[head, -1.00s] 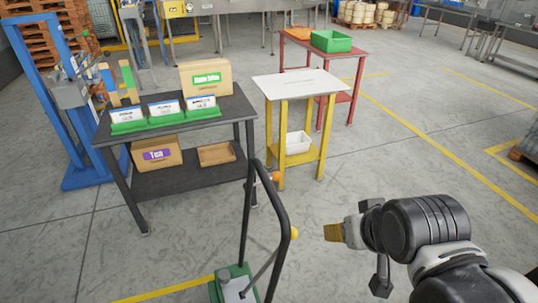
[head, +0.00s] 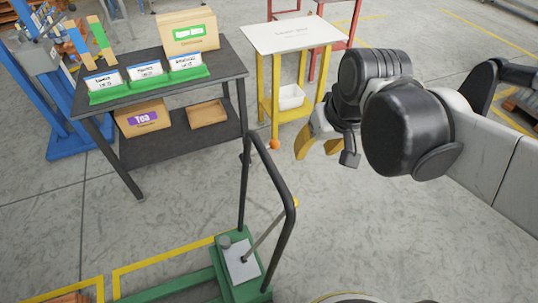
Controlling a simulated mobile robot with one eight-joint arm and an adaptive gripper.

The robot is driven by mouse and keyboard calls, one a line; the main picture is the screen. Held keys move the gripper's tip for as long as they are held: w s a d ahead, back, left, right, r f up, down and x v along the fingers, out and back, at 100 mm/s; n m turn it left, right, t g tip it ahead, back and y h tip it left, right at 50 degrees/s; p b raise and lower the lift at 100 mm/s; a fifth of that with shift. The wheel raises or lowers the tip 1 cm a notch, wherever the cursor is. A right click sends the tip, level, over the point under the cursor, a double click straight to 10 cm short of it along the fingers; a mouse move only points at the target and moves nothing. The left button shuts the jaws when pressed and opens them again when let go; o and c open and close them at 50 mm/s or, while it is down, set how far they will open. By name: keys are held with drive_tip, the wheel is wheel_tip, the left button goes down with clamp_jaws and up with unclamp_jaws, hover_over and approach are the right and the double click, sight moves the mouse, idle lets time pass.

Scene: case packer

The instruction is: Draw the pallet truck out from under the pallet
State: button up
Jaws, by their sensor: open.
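The pallet truck (head: 238,275) stands at the bottom centre of the head view, with a green body and a grey plate on top. A sliver of wood (head: 72,298), perhaps the pallet, shows at the bottom left edge; most of the forks are out of frame.
A dark table (head: 215,80) with green bins and cartons stands behind and left of the truck. A yellow-legged stand (head: 290,35) is beyond the handle. A blue frame (head: 45,100) is at the left. Yellow floor lines (head: 165,257) border the truck.

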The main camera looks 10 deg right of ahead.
sight(270, 159)
drive_tip(key=w+a+n+g+y+p, duration=0.1)
drive_tip(key=w+a+n+g+p, duration=0.1)
drive_tip(key=w+a+g+p, duration=0.4)
drive_tip(key=shift+t, duration=0.7)
drive_tip(key=a+f+b, duration=0.1)
drive_tip(key=f+b, duration=0.1)
drive_tip(key=f, duration=0.1)
drive_tip(key=a+f+b, duration=0.1)
drive_tip(key=f+b, duration=0.1)
drive_tip(key=f, duration=0.2)
drive_tip(key=a+f+b, duration=0.1)
drive_tip(key=f+b, duration=0.1)
drive_tip(key=f, duration=0.1)
drive_tip(key=shift+w+a+f+b, duration=0.15)
drive_tip(key=shift+w+f+b, duration=0.05)
drive_tip(key=shift+f+b, duration=0.15)
clamp_jaws()
